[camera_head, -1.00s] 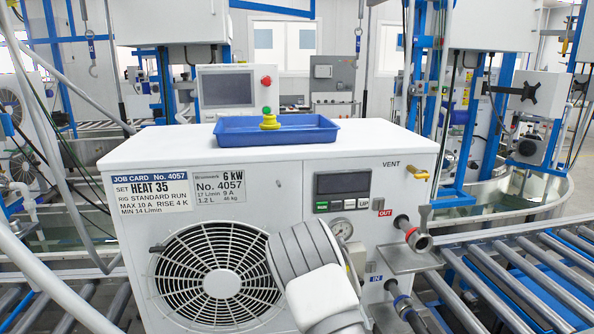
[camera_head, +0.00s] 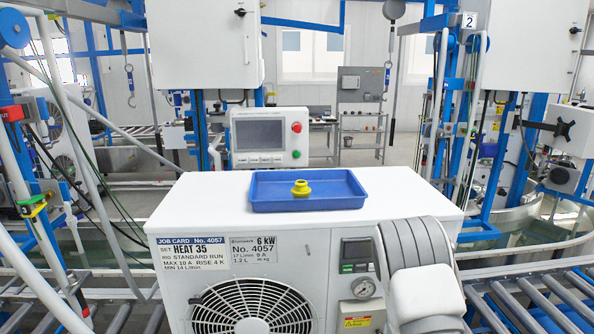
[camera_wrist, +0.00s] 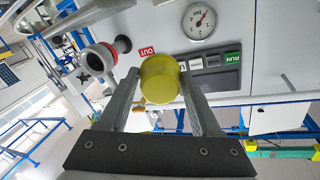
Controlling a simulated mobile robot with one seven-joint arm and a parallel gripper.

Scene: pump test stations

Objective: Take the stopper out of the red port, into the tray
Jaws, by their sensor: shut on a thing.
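My gripper (camera_wrist: 160,80) is shut on a yellow stopper (camera_wrist: 159,80) in the wrist view. The held stopper is clear of the red port (camera_wrist: 100,58), a pipe end with a red band to its left, near the red OUT label. The port's open end shows no stopper. The blue tray (camera_head: 340,188) lies on top of the white unit in the head view. Another yellow stopper (camera_head: 301,189) stands in the tray. In the head view my arm hides the ports, and my gripper is out of sight.
The white unit (camera_head: 200,205) has a fan grille and a gauge (camera_head: 363,288) on its front. Roller conveyors (camera_head: 525,295) run at the right. The unit's top around the tray is clear.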

